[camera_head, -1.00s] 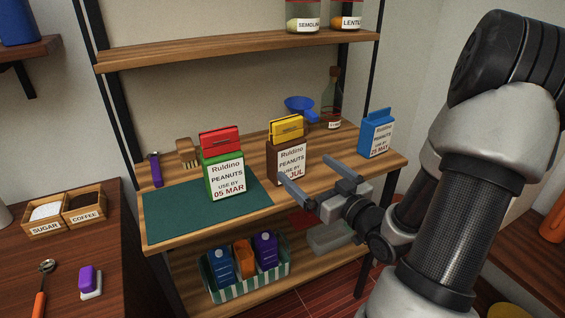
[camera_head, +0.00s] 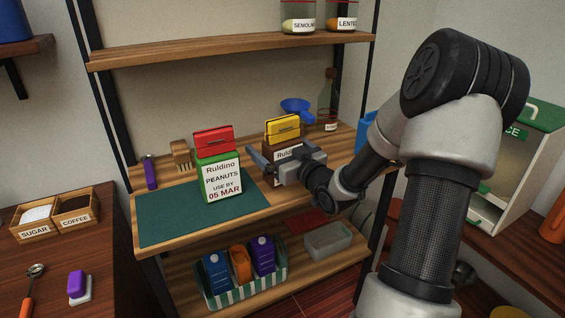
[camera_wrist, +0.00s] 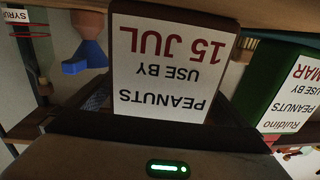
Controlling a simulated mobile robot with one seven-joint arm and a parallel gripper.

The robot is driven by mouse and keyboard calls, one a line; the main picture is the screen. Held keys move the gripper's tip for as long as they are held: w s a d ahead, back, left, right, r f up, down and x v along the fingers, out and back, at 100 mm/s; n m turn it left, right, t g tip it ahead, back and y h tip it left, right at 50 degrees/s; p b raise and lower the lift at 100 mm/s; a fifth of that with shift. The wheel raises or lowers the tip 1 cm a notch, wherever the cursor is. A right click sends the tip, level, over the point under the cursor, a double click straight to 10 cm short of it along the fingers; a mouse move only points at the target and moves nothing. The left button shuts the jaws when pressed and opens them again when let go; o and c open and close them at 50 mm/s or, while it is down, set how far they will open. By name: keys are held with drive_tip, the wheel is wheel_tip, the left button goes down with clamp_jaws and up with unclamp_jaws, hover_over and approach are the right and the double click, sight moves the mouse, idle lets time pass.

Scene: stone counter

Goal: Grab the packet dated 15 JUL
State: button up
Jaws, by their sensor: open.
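The packet dated 15 JUL (camera_head: 288,153) is brown with a yellow clip (camera_head: 282,129) on top. It stands upright on the wooden shelf, and my gripper partly hides its label. In the wrist view its white label (camera_wrist: 170,62) is upside down and reads PEANUTS, USE BY, 15 JUL. My gripper (camera_head: 273,151) is open at the packet's front, with one finger along its left side. I cannot tell whether either finger touches the packet.
A blue packet (camera_head: 365,130) is partly hidden behind my arm. A striped basket (camera_head: 243,288) sits below.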

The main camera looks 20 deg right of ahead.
drive_tip(key=shift+w, duration=0.1)
drive_tip(key=c, duration=1.4)
drive_tip(key=shift+r, duration=0.1)
drive_tip(key=shift+c, duration=0.6)
drive_tip(key=shift+r, duration=0.1)
